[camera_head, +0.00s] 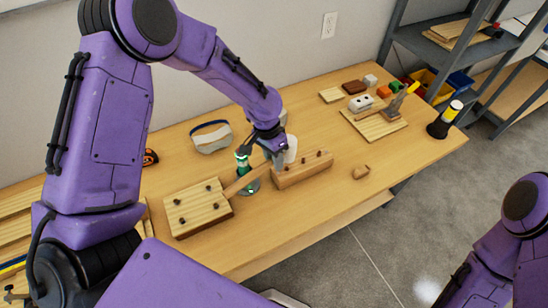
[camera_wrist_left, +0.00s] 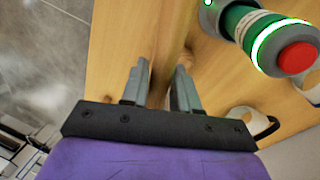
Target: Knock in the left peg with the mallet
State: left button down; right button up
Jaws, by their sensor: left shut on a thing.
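My left gripper (camera_head: 276,160) is shut on the wooden handle of the mallet (camera_head: 243,183), just behind the left end of the peg block. The handle slants down to the left, towards a flat board. The handle also runs between the fingers (camera_wrist_left: 160,88) in the left wrist view (camera_wrist_left: 172,40). The long wooden peg block (camera_head: 305,173) lies on the table with dark pegs on top. Its left end, with the left peg, is partly hidden by my gripper. My right gripper is out of view.
A flat wooden board (camera_head: 184,218) with several dark pegs or holes lies at left. A green-lit device with a red top (camera_wrist_left: 265,38) stands close to my left gripper. Safety goggles (camera_head: 211,138) lie behind.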

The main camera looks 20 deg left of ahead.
pick_arm(q)
jog(key=a+b+x, duration=0.1)
jog(key=b+x, duration=0.3)
jog(key=x, duration=0.2)
jog(key=p+v, duration=0.3)
jog(key=d+p+v, duration=0.1)
jog(key=shift+w+a+r+p, duration=0.2)
jog(key=shift+w+r+p, duration=0.05)
jog(key=shift+r+p, duration=0.2)
jog(key=shift+s+r, duration=0.2)
jog(key=shift+r, duration=0.15)
jog(key=shift+s, duration=0.2)
jog(key=shift+w+f, duration=0.25)
jog(key=shift+w, duration=0.05)
jog(key=shift+s+r, duration=0.15)
